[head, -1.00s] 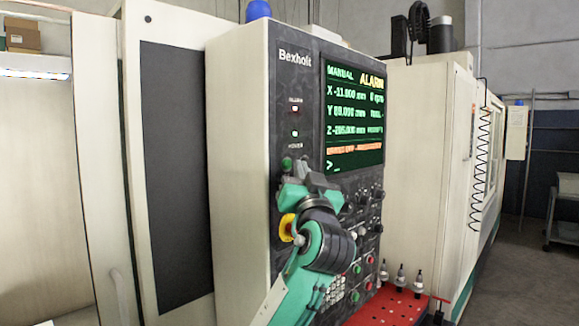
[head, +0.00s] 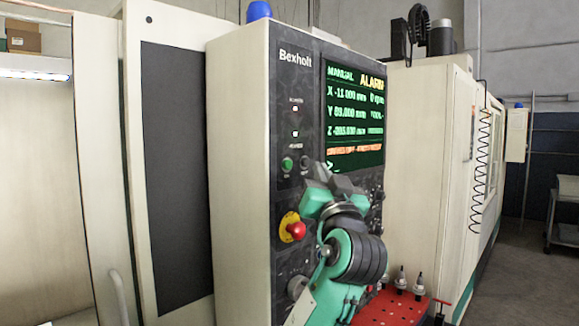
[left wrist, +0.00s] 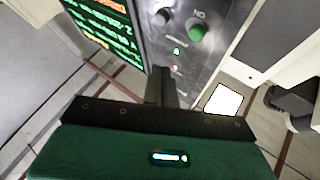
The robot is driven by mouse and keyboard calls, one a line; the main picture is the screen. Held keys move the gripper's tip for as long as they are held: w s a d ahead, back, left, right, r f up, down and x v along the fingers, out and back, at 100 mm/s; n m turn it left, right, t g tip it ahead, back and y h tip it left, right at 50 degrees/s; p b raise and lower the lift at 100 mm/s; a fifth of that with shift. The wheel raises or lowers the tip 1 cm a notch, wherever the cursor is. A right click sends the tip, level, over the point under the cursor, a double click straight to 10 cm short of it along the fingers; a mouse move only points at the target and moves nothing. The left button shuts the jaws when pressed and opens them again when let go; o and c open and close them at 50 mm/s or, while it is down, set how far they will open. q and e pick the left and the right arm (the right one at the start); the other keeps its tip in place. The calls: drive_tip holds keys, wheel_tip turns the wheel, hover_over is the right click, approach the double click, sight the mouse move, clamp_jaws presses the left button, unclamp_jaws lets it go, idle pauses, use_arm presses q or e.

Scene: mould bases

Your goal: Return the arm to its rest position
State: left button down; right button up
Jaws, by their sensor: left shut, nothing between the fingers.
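My left arm comes up from the bottom of the head view in front of the machine's control panel (head: 305,195). My left gripper (head: 321,172) is shut and empty, with its fingertips just below the screen, right of a green button (head: 287,164). In the left wrist view the shut fingers (left wrist: 161,80) point toward the panel, and the green button (left wrist: 197,32) shows beyond them. I cannot tell whether the fingertips touch the panel. A red emergency knob on a yellow ring (head: 294,229) is left of the wrist. My right gripper is not in view.
The panel screen (head: 354,113) reads MANUAL and ALARM. A red perforated tray (head: 385,310) with several tool holders stands at the lower right, near my forearm. The tall cream machine cabinet (head: 237,170) is on the left. Open floor (head: 530,260) shows at the far right.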

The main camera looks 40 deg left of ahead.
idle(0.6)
